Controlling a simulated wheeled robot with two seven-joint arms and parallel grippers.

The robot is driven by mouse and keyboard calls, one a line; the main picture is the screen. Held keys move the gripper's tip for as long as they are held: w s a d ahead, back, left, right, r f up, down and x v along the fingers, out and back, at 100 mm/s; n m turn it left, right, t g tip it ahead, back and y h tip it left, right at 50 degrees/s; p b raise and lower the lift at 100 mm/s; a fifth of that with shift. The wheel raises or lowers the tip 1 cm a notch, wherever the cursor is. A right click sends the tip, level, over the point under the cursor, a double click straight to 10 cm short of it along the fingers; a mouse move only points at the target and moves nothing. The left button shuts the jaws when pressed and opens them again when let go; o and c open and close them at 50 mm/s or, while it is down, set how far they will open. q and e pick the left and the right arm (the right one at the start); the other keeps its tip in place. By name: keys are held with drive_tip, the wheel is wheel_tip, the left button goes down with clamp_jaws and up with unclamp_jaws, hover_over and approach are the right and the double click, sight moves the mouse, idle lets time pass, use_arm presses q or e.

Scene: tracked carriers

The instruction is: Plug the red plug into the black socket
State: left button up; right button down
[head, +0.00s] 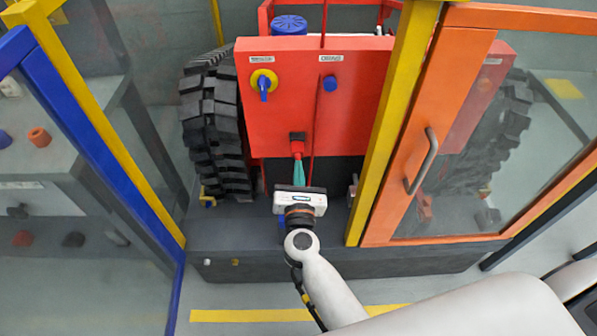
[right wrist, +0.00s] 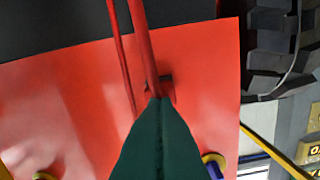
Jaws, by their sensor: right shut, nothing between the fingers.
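The black socket (head: 297,135) is on the lower part of the red panel. The red plug (head: 296,145) shows directly below it, right at the socket; I cannot tell how deep it sits. My right gripper (head: 298,158) is just below the plug, its green fingers pointing up at it. In the right wrist view the green fingers (right wrist: 160,102) are shut together with nothing between them. There a red cable or plug body (right wrist: 144,45) runs up from behind the fingertips, and a dark piece of the socket (right wrist: 166,82) shows beside it. My left gripper is not in view.
The red panel (head: 350,110) carries a yellow-and-blue rotary switch (head: 263,84) and a blue knob (head: 330,83). A yellow post (head: 392,120) and an orange-framed door (head: 480,130) stand to the right. A large tyre (head: 212,130) is left; a blue-framed glass panel (head: 100,155) stands further left.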

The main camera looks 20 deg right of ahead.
drive_tip(key=shift+w+d+r, duration=0.15)
drive_tip(key=shift+w+r, duration=0.05)
drive_tip(key=shift+r, duration=0.1)
drive_tip(key=shift+s, duration=0.1)
drive_tip(key=b+v, duration=0.3)
drive_tip(key=v, duration=1.1)
drive_tip(key=shift+f, duration=0.2)
